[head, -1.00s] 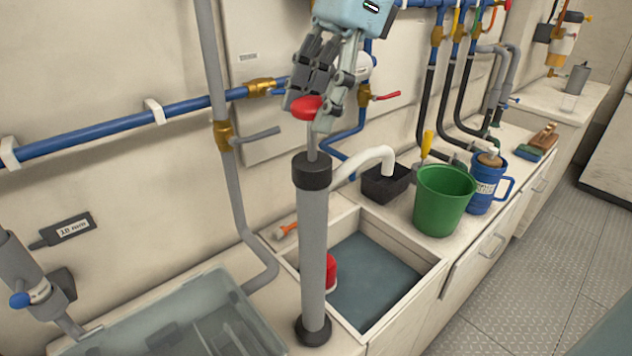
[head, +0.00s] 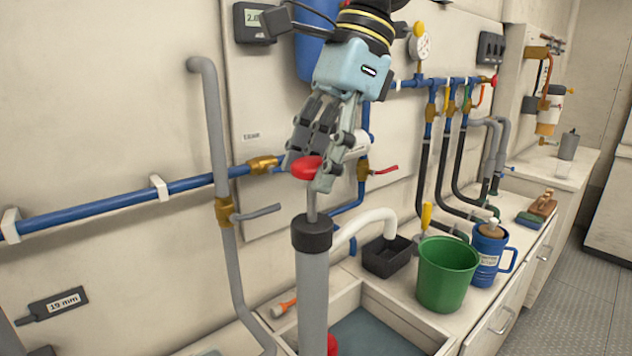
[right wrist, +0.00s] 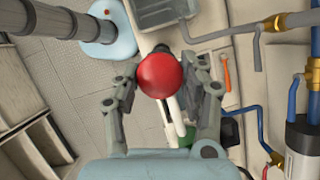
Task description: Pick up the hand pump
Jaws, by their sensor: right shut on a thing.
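The hand pump (head: 313,285) is an upright grey cylinder with a black cap, a white curved spout (head: 365,222) and a thin rod topped by a red knob (head: 306,168). It stands at the near left of the sink; its foot is below the picture's edge in the head view. My right gripper (head: 312,172) comes down from above and is shut on the red knob, which also shows between the fingers in the right wrist view (right wrist: 160,75). My left gripper is not in view.
A black box (head: 388,257), a green bucket (head: 446,275) and a blue mug (head: 489,258) stand on the counter right of the pump. An orange-handled tool (head: 284,307) lies by the sink. Blue and grey pipes (head: 120,205) run along the wall behind.

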